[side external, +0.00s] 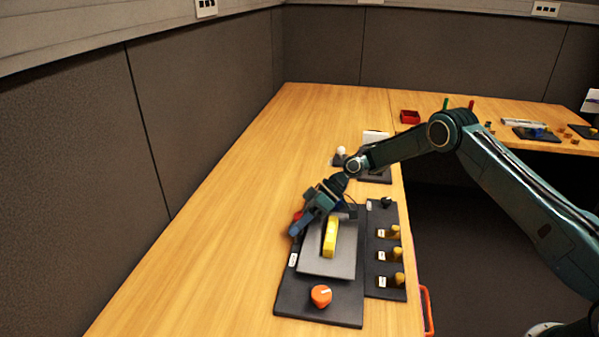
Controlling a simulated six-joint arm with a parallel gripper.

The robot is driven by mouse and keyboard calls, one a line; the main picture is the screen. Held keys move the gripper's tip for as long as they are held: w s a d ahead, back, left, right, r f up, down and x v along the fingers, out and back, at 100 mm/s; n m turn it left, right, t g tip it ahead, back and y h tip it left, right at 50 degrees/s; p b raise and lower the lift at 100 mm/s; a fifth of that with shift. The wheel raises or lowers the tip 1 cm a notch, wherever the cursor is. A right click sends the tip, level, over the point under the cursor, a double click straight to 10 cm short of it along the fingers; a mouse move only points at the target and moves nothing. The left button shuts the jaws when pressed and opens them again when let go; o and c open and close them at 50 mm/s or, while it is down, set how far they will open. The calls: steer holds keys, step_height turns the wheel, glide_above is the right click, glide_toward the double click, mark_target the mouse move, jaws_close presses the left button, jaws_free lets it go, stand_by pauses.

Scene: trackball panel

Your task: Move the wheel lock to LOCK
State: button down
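The dark panel (340,310) lies on the wooden desk. A yellow upright wheel-like part (330,240) stands on its raised grey plate (318,265). An orange knob (321,296) with a pale mark sits at the panel's near end. A small red part (297,215) shows beside my gripper at the panel's far left. I cannot tell which part is the wheel lock; the labels are too small to read. My gripper (298,228) is low over the panel's far left corner, left of the yellow part. Its fingertips are too small to show a gap or contact.
A narrow dark strip (374,281) with several yellow knobs stands right of the panel. A white ball on a dark base (340,156) is behind. A red bin (409,117) stands farther back. The desk (225,240) left of the panel is clear.

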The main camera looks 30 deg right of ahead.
steer(key=shift+s+a+r, duration=0.1)
steer(key=shift+r, duration=0.05)
stand_by(0.4)
steer(key=shift+s+a+r+n+t+h, duration=0.1)
steer(key=shift+s+a+n+t+h, duration=0.15)
steer(key=shift+n+t+h, duration=0.35)
steer(key=shift+s+a+r+n+t+h, duration=0.1)
steer(key=shift+s+a+n+t+h, duration=0.25)
steer(key=shift+h, duration=0.45)
steer(key=shift+s+a+n+t+h, duration=0.2)
steer(key=shift+n+t+h, duration=0.05)
steer(key=shift+t+h, duration=0.35)
steer(key=shift+s+a+n+t+h, duration=0.2)
steer(key=shift+t+h, duration=0.3)
steer(key=shift+t, duration=0.05)
steer(key=c, duration=1.1)
jaws_free()
steer(key=shift+c, duration=0.2)
steer(key=v, duration=1.3)
steer(key=shift+s+r, duration=0.25)
steer(key=shift+r, duration=0.05)
